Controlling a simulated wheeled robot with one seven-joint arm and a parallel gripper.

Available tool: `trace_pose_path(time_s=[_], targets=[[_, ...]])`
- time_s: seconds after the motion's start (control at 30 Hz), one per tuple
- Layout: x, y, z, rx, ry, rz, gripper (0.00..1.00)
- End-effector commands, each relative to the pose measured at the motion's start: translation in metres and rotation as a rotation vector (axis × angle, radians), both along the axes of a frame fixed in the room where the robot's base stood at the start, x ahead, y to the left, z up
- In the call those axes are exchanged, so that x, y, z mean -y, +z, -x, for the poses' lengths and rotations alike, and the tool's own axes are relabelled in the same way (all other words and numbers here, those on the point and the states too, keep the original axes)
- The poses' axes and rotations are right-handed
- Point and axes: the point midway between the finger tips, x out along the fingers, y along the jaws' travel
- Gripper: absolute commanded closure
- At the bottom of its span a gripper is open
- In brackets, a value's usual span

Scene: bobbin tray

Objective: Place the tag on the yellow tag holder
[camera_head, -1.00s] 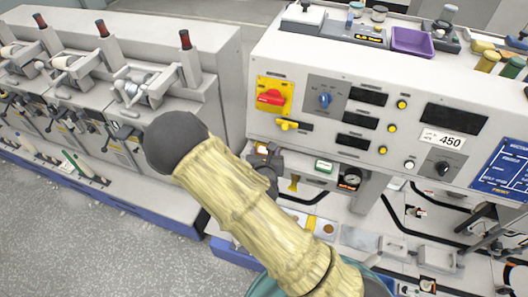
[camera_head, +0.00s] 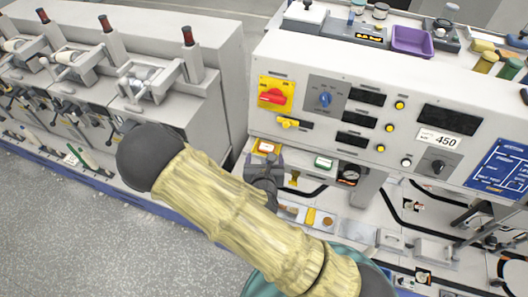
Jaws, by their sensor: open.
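A yellow-orange frame with a pale centre (camera_head: 266,147) sits on the front bench below the control panel. It looks like the yellow tag holder; I cannot tell whether the pale centre is the tag. My gripper (camera_head: 264,158), dark grey, is open just in front of this frame, at its lower edge in the picture. I see nothing held between the fingers, though they are small and partly hidden by my sleeved arm. I cannot tell whether they touch the frame. A small white and green plate (camera_head: 324,162) lies to the right.
The control panel (camera_head: 300,130) rises behind, with a red switch (camera_head: 272,97) and a white 450 label (camera_head: 438,138). Winding machines (camera_head: 120,80) fill the left. Grey floor is free at lower left.

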Motion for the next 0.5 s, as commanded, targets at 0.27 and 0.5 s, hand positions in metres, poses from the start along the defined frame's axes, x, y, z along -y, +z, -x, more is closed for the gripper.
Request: trace_pose_path(time_s=[0.27, 0.5], targets=[[0.002, 0.010, 0.011, -0.002, 0.001, 0.004, 0.23], [0.000, 0.016, 0.031, -0.002, 0.002, 0.002, 0.23]])
